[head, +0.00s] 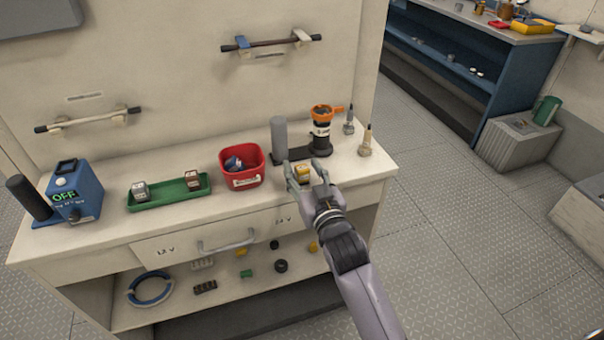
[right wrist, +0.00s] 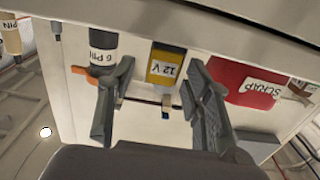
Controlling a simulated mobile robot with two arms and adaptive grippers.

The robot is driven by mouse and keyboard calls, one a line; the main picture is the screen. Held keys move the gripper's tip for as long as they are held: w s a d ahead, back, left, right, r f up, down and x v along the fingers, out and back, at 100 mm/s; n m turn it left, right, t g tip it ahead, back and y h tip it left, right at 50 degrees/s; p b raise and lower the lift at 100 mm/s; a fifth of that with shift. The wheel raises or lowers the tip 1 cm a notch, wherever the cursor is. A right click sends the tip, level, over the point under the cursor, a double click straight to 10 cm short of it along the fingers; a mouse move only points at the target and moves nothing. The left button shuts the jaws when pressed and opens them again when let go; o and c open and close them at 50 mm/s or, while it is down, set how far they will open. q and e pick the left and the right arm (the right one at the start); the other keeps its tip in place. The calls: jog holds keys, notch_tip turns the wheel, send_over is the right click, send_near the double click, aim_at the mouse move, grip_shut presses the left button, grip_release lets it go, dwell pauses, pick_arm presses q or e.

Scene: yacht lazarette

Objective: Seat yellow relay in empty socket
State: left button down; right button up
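The yellow relay (head: 303,171) stands near the front right edge of the bench top. In the right wrist view the relay (right wrist: 167,66) shows its "12 V" label between my fingers. My right gripper (head: 307,178) is open around it, with a finger on either side. In the right wrist view the open fingers (right wrist: 160,78) show gaps beside the relay, so no grip is visible. A green tray (head: 160,201) at the left holds a grey relay (head: 140,190) and a dark red relay (head: 193,180). I cannot make out an empty socket. My left gripper is out of view.
A red scrap bin (head: 241,183) stands left of the yellow relay. Behind it are a grey cylinder (head: 279,136) and a black device with an orange top (head: 321,133). A blue box reading OFF (head: 77,193) stands far left. A drawer handle (head: 226,246) juts from the front.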

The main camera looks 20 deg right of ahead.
grip_shut()
dwell(0.3)
jog(key=shift+r, duration=0.1)
